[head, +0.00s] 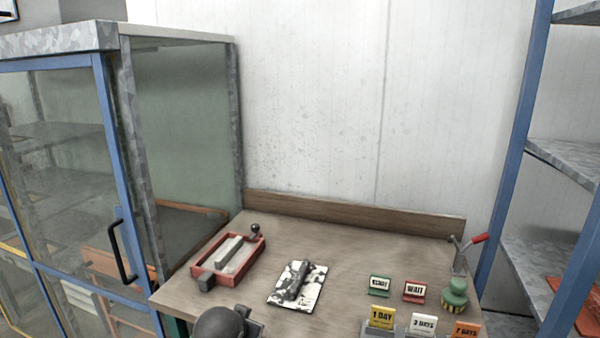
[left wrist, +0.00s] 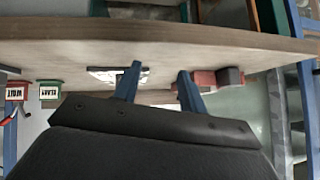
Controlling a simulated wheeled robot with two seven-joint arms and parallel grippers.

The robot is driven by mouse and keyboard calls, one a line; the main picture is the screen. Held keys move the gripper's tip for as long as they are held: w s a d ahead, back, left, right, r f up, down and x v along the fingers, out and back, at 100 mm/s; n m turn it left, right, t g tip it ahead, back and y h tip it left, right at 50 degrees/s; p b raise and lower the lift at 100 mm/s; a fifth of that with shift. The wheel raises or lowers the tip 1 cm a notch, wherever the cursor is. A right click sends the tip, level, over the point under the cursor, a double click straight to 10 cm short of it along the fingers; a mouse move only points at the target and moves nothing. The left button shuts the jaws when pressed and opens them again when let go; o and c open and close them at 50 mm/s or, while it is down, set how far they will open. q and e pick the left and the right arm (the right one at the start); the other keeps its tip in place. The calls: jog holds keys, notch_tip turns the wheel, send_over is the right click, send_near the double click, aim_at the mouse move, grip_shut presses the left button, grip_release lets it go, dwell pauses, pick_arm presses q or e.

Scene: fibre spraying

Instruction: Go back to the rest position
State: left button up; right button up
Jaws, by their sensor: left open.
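My left gripper (left wrist: 160,71) shows in the left wrist view, with two blue fingers apart and nothing between them. The wooden table (left wrist: 190,50) spans that view, which looks upside down. In the head view the table (head: 345,265) stands against the wall. A white patterned sheet with a dark grey piece (head: 296,284) on it lies near the table's middle. A red tray (head: 228,259) with a pale bar inside sits to its left. My right gripper is in neither view.
Small signs, including READY (head: 380,287) and WAIT (head: 414,291), stand on the table's right part beside a green container (head: 455,295). A blue-framed glass cabinet (head: 108,170) is at left. Blue-posted shelving (head: 522,140) is at right. The table's back middle is clear.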

pick_arm(q)
jog(key=s+a+f+n+g, duration=0.1)
jog(key=s+f+g, duration=0.3)
jog(key=s+f, duration=1)
jog(key=s+a+f+n+g, duration=0.1)
jog(key=s+f+g, duration=0.2)
jog(key=s+f, duration=1.1)
jog(key=s, duration=0.6)
jog(key=shift+a+f+g, duration=0.15)
jog(key=shift+a+g, duration=0.2)
jog(key=shift+g, duration=0.05)
